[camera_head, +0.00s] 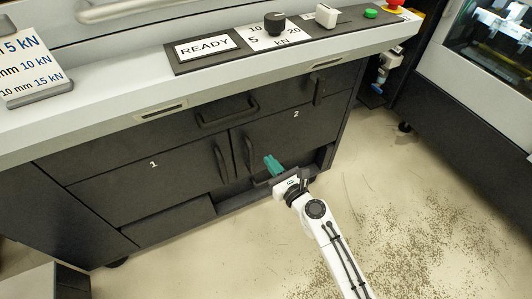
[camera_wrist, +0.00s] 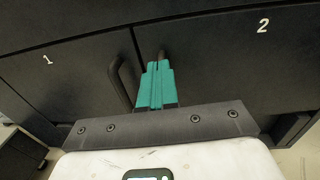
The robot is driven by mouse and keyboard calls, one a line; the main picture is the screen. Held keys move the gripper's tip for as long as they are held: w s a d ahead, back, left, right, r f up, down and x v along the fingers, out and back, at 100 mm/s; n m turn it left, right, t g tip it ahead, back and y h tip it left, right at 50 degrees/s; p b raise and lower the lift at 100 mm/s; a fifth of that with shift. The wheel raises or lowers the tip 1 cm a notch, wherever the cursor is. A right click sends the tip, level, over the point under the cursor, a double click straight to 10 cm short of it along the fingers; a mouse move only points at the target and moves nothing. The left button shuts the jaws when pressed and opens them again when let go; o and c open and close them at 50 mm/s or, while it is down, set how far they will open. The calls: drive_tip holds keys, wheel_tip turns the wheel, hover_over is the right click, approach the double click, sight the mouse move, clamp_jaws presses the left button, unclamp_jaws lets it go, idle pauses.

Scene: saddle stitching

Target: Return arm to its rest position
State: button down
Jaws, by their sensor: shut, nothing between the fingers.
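My gripper (camera_head: 272,164) has teal fingers and is shut and empty. In the head view it is low in front of the dark cabinet, beside the upright handle (camera_head: 249,155) of door 2 (camera_head: 285,130). My white arm reaches up to it from the bottom of the view. In the wrist view my gripper (camera_wrist: 156,68) points at the cabinet front near the gap between door 1 (camera_wrist: 60,80) and door 2 (camera_wrist: 235,60). The handle of door 1 (camera_wrist: 121,84) stands to its left. The handle of door 2 is mostly hidden behind the fingertips. I cannot tell whether the fingers touch it.
A grey counter (camera_head: 110,100) overhangs the cabinet and bears a READY panel (camera_head: 205,47), a black knob (camera_head: 275,22) and a green button (camera_head: 371,13). A drawer handle (camera_head: 228,112) juts out above the doors. A machine with a window (camera_head: 490,50) stands at right. Speckled floor (camera_head: 430,240) lies open at lower right.

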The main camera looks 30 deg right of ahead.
drive_tip(key=shift+s, duration=0.45)
drive_tip(key=s+a+r+n+g+y+p, duration=0.1)
drive_tip(key=s+a+n+g+y+p, duration=0.25)
drive_tip(key=s+n, duration=0.45)
drive_tip(key=s+a+r+n+g+y+p, duration=0.2)
drive_tip(key=s+n+g+p, duration=0.15)
drive_tip(key=n, duration=0.85)
drive_tip(key=s+d+r+n+g+h+p, duration=0.1)
drive_tip(key=s+d+r+n+g+h, duration=0.1)
drive_tip(key=s+n, duration=0.3)
drive_tip(key=s+d+r+n+g+h+p, duration=0.1)
drive_tip(key=s+d+n+g+h+p, duration=0.1)
drive_tip(key=s, duration=0.7)
drive_tip(key=s+d+r+n+g+h+p, duration=0.1)
drive_tip(key=s+d+r+n+g+h, duration=0.1)
drive_tip(key=s+d+n+g, duration=0.4)
drive_tip(key=shift+s+r+n+h, duration=0.3)
drive_tip(key=shift+s+n+h, duration=0.35)
drive_tip(key=shift+s+n, duration=0.15)
